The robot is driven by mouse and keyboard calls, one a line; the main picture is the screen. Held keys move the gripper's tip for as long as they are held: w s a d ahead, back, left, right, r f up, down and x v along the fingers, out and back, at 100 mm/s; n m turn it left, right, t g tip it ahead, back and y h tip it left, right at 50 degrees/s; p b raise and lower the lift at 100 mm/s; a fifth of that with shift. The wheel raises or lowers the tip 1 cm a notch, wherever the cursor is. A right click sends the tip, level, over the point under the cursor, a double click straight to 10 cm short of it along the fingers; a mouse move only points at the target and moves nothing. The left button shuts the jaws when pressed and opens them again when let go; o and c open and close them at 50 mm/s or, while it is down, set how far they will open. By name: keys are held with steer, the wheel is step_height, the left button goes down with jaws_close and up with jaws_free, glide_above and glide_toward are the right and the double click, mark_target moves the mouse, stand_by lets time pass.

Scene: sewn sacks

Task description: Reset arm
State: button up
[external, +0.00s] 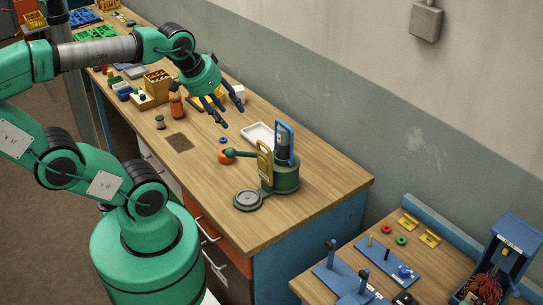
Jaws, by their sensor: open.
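My gripper (216,112) is open and hangs over the middle of the wooden workbench (330,187), with its fingers pointing down. Nothing shows between the fingers. My green arm reaches in from the left and comes down to the gripper from above the bench. I cannot tell the exact height of the fingertips over the bench top.
A green device with blue and yellow handles (285,177) stands near the bench's right end. A white tray (259,135), an orange bottle (175,104) and a yellow box (157,82) are near my gripper. A second table (337,256) holds blue fixtures.

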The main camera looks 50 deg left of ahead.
steer(key=shift+f, duration=0.1)
step_height(320, 180, down, 8)
steer(key=b, duration=0.8)
